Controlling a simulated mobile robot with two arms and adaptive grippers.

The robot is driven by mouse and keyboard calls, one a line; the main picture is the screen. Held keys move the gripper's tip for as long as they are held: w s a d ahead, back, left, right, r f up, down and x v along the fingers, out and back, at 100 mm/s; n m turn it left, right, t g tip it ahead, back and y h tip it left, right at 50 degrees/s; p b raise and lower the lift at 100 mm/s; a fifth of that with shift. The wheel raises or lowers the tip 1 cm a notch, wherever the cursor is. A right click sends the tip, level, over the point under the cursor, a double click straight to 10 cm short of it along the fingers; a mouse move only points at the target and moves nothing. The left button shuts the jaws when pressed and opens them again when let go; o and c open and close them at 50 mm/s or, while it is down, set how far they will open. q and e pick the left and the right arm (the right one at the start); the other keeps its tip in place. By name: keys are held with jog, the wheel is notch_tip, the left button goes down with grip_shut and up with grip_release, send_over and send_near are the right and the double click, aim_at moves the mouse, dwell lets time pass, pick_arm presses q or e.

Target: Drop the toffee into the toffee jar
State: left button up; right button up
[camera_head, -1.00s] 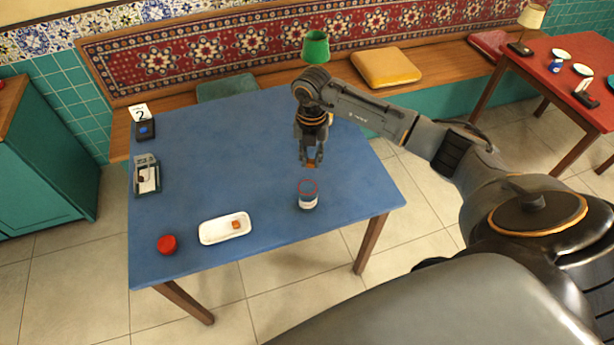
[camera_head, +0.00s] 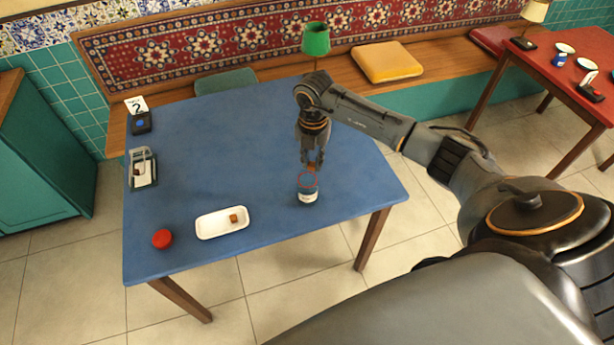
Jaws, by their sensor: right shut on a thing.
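The toffee jar (camera_head: 308,194) stands upright and open on the blue table, with a red rim and a pale label. My right gripper (camera_head: 312,165) points down just above the jar's mouth. It is shut on a small brown toffee (camera_head: 311,168), which is partly hidden by the fingers. Whether the toffee is inside the rim cannot be told. Another brown toffee (camera_head: 234,218) lies on the white tray (camera_head: 208,229) left of the jar. A round red lid (camera_head: 161,239) lies at the table's front left. My left gripper is not in view.
The blue table (camera_head: 220,150) is mostly clear in the middle. A small framed holder (camera_head: 143,170) and a dark stand with a number card (camera_head: 139,117) sit along its left edge. A green lamp (camera_head: 316,40) rises behind the table.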

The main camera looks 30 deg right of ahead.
aim_at(312, 164)
jog(key=o, duration=0.8)
jog(key=shift+o, duration=0.2)
jog(key=shift+r, duration=0.1)
notch_tip(312, 164, up, 12)
